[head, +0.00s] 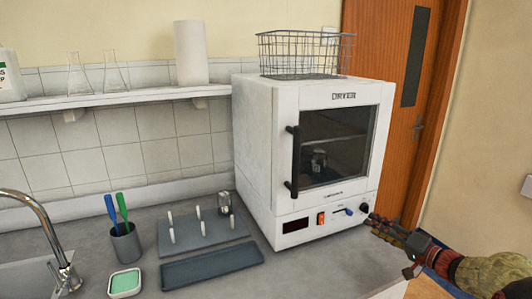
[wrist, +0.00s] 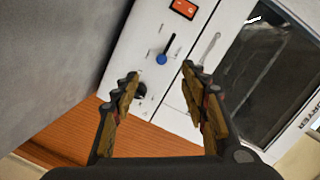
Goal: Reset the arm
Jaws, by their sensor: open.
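My gripper (head: 384,224) is at the lower right of the head view, in front of the dryer's lower right corner. In the wrist view my gripper (wrist: 160,74) has its two fingers apart with nothing held between them. Beyond the fingertips is the panel of the white dryer (head: 258,150), with a blue-tipped lever (wrist: 162,58) and an orange switch (wrist: 184,8). A dark knob (wrist: 140,90) is partly hidden by the left finger. The dryer door (head: 335,145) looks closed, and a dark object shows behind its glass.
A wire basket (head: 300,55) sits on the dryer. On the counter left of it are a rack with pegs (head: 205,232), a metal cup (head: 224,203), a dark tray (head: 210,267), a brush holder (head: 126,243) and a green sponge dish (head: 124,283). A wooden door (head: 405,110) stands behind right.

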